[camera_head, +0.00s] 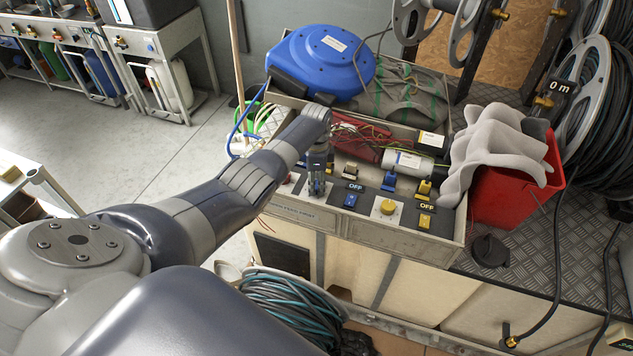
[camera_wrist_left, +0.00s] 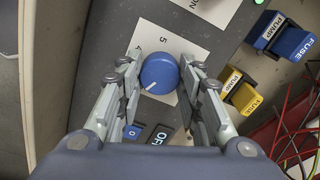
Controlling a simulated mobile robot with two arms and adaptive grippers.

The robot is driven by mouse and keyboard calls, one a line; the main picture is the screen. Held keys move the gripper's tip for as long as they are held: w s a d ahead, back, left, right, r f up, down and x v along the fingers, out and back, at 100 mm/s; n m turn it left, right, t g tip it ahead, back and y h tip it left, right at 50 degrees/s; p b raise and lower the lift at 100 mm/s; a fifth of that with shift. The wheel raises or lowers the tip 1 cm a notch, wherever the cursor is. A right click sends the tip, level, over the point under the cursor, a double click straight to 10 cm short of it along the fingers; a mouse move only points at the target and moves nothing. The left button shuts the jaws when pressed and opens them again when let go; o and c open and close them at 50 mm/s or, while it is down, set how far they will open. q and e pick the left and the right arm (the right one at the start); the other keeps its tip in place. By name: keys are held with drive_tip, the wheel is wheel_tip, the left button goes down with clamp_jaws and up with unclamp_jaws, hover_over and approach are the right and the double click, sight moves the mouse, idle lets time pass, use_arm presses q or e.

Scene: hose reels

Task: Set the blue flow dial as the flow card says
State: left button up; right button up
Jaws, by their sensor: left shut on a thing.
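The blue flow dial (camera_wrist_left: 160,73) is a round knob with a white pointer line, on a white numbered plate (camera_wrist_left: 190,50). In the left wrist view the line points to the lower left, and a 5 and a 4 show on the plate above the knob. My left gripper (camera_wrist_left: 160,80) has one finger on each side of the knob and is shut on it. In the head view the left gripper (camera_head: 317,188) points down at the panel and hides the dial. I cannot make out a readable flow card. My right gripper is out of view.
Right of the dial are a blue switch (camera_head: 350,201), a yellow dial (camera_head: 388,207), a yellow switch (camera_head: 425,220) and two OFF displays. Blue (camera_head: 388,181) and yellow (camera_head: 424,188) pump fuses stand behind. A red bucket (camera_head: 520,190) with grey cloth is at the right.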

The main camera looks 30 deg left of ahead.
use_arm(q)
drive_tip(key=m, duration=0.4)
drive_tip(key=shift+m+b, duration=0.3)
drive_tip(key=m, duration=0.3)
drive_tip(key=shift+m+b, duration=0.35)
drive_tip(key=shift+m, duration=0.05)
drive_tip(key=m+b, duration=0.1)
drive_tip(key=m, duration=0.3)
drive_tip(key=m+b, duration=0.1)
drive_tip(key=m, duration=0.3)
drive_tip(key=shift+m, duration=0.5)
drive_tip(key=o, duration=1.1)
drive_tip(key=shift+c, duration=0.2)
